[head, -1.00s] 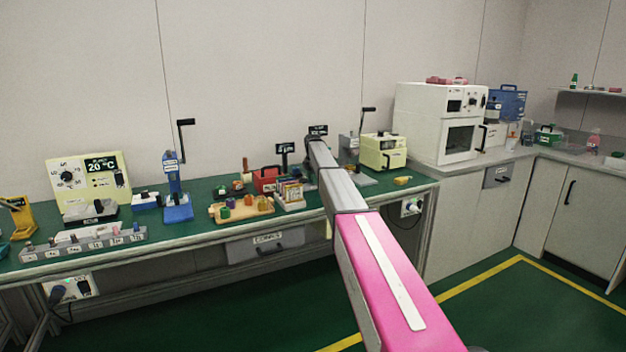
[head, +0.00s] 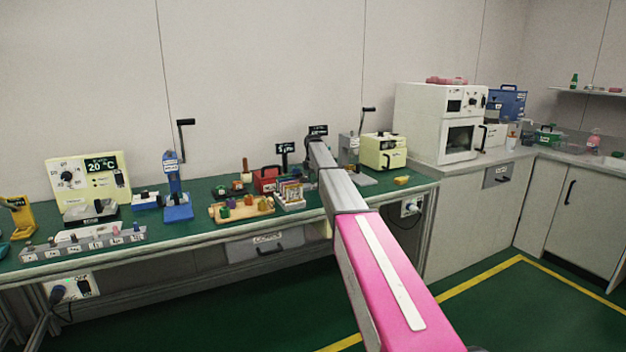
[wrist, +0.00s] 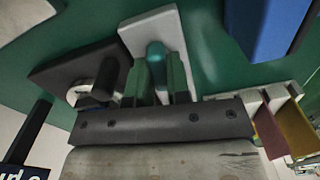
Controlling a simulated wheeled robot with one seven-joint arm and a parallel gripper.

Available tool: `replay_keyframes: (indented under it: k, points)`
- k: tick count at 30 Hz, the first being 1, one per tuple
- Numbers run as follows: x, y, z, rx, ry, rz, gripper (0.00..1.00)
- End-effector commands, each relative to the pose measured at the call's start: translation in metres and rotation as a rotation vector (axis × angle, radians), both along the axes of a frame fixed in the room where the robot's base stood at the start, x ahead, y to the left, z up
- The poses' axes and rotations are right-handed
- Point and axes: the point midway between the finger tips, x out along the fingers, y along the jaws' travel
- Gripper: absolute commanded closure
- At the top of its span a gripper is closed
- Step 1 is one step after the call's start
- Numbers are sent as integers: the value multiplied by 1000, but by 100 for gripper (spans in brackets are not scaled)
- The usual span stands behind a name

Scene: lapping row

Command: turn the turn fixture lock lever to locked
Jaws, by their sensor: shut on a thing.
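In the wrist view a teal upright piece (wrist: 155,50), which looks like the lock lever, stands on a pale rectangular plate (wrist: 172,28). My gripper (wrist: 158,72) reaches over the plate with its two green-looking fingers shut on either side of this piece. The lower part of the lever and any lock marking are hidden by the fingers and the gripper body. In the head view my arm covers the gripper and the fixture at the back of the green bench (head: 215,240).
A dark block with a round metal part (wrist: 85,92) stands close left of the gripper. A blue object (wrist: 268,25) is at upper right, and coloured upright plates (wrist: 285,125) at lower right. In the head view a red box (head: 266,180) and a pale yellow box (head: 383,150) flank the arm.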

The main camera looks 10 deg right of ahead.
Motion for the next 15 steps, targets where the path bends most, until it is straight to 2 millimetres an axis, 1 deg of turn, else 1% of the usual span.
replay_keyframes:
  k: [15]
  points:
    - [0, 0, 0, -1, 0, -470, 100]
